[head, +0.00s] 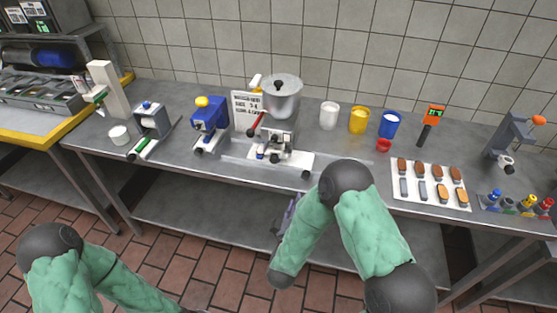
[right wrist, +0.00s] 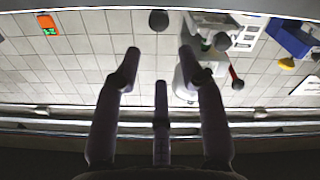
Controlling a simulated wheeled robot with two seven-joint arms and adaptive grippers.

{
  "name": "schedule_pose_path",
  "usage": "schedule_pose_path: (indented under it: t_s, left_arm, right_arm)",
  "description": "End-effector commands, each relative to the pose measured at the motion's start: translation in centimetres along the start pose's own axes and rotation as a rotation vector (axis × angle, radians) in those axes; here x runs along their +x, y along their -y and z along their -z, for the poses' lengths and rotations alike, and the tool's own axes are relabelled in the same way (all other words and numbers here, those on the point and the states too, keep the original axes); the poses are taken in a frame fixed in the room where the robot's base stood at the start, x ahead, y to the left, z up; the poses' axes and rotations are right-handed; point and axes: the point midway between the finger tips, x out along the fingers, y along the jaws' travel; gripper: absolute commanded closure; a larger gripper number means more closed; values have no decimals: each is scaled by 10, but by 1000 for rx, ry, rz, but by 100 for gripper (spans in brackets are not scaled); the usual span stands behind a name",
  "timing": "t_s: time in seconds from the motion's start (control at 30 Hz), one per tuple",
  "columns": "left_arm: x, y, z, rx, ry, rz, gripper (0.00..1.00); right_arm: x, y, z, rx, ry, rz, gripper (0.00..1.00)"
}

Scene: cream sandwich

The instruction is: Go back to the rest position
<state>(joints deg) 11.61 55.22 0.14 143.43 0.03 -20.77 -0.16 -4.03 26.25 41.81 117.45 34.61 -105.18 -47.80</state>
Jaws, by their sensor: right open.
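My right gripper (right wrist: 159,70) shows in the right wrist view with its dark fingers spread and nothing between them. In the head view only a small purplish part of the right gripper (head: 289,214) shows, in front of the table's front edge and mostly behind my green-sleeved right arm. My left arm lies at the bottom left of the head view, clear of the table, and its gripper is out of the picture.
A grey steel table (head: 340,169) runs across. It carries a steel pot machine (head: 283,97), a blue machine (head: 208,122), a white cup (head: 328,115), a yellow cup (head: 359,121), a blue cup (head: 390,124) and a white tray (head: 431,172) of sandwich pieces. Tiled floor lies in front.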

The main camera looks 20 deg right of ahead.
Motion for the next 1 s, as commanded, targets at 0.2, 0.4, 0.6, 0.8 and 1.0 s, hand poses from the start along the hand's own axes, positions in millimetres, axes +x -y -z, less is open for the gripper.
schedule_pose_path:
  t_s: [0.2,0.4,0.6,0.8,1.0]
  left_arm:
    - [0,0,0,0,0,0,60]
    - [0,0,0,0,0,0,60]
    - [0,0,0,0,0,0,60]
    - [0,0,0,0,0,0,60]
    - [0,0,0,0,0,0,60]
  right_arm:
    - [0,6,-6,12,17,28,60]
    - [-5,53,-48,133,180,251,60]
    - [-47,114,-110,296,487,552,60]
    - [-123,150,-161,406,855,792,60]
    - [-204,152,-194,442,1212,939,60]
